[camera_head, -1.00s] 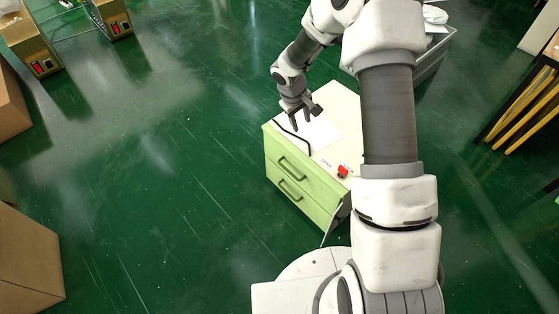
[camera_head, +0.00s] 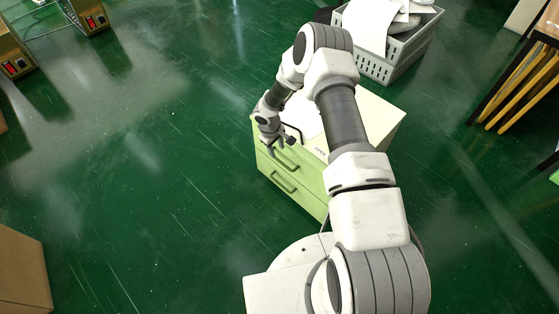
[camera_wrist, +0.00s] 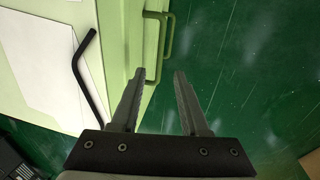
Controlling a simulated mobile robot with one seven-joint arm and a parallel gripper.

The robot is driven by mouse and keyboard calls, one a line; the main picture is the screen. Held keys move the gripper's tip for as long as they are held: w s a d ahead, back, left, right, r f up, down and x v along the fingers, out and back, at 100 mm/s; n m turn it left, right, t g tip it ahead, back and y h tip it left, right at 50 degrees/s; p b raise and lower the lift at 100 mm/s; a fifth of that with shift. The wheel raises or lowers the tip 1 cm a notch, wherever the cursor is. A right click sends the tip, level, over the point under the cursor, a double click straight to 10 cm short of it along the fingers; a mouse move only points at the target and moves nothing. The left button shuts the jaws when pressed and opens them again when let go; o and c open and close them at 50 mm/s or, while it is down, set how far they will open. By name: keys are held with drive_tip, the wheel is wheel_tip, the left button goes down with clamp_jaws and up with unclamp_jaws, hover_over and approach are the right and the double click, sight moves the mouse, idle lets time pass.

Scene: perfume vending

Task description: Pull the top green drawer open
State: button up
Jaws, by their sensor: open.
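The light green cabinet has two stacked drawers, both shut. The top green drawer (camera_head: 262,149) has a bar handle (camera_head: 290,163), partly behind my gripper in the head view. My gripper (camera_head: 277,148) is at the upper front edge of the cabinet, close to this handle. In the wrist view my gripper (camera_wrist: 160,75) is open, with no object held. Two green handles (camera_wrist: 169,38) show just ahead of the fingertips, overlapping in this view. The nearer handle's end is close to the left fingertip; whether they touch, I cannot tell.
A white sheet (camera_wrist: 45,60) and a bent black rod (camera_wrist: 84,72) lie on the cabinet top. A grey crate (camera_head: 385,62) with white items stands behind the cabinet. A cardboard box (camera_head: 22,270) is at lower left. The green floor before the drawers is clear.

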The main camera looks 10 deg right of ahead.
sight(280, 161)
drive_tip(key=f, duration=0.2)
drive_tip(key=d+f+b, duration=0.1)
drive_tip(key=f, duration=0.2)
drive_tip(key=w+f+b, duration=0.1)
drive_tip(key=f, duration=0.2)
drive_tip(key=shift+d+f, duration=0.15)
drive_tip(key=shift+f, duration=0.05)
clamp_jaws()
idle(1.1)
